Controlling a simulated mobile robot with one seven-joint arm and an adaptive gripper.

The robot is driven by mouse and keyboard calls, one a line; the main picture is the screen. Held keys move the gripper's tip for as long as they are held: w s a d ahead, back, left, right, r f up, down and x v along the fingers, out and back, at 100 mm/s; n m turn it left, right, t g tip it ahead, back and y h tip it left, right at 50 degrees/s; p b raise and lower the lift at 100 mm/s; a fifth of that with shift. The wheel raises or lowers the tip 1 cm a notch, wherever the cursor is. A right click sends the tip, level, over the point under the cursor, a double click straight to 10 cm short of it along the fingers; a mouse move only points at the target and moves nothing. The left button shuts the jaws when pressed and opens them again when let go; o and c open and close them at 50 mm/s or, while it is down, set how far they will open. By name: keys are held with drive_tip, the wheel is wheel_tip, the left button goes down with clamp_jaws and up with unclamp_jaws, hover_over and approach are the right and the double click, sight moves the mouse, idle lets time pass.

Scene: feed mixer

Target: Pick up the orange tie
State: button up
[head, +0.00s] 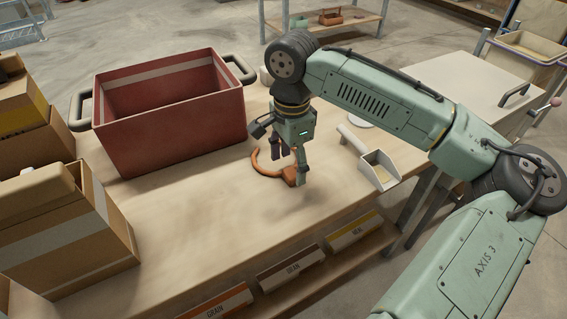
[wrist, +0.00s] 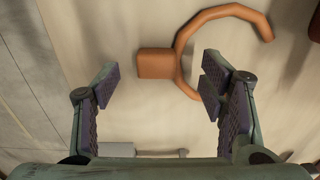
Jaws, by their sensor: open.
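The orange tie (head: 263,166) lies on the wooden table as an open curved hook with a small block at one end. In the wrist view the orange tie (wrist: 184,52) shows its block between and beyond my fingertips, with the curved part reaching to the upper right. My gripper (head: 288,165) points down over the tie, near its block end, and partly covers it in the head view. In the wrist view my gripper (wrist: 158,86) is open, with nothing between the pads. I cannot tell whether a finger touches the tie.
A red bin (head: 172,125) with dark handles stands left of my gripper. Cardboard boxes (head: 65,235) stand at the left. A scoop (head: 378,170) lies to the right. Labelled bins (head: 290,272) sit on a shelf below the table's front edge.

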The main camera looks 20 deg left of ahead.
drive_tip(key=shift+f, duration=0.85)
drive_tip(key=shift+c, duration=0.2)
drive_tip(key=c, duration=1.3)
drive_tip(key=shift+r, duration=0.1)
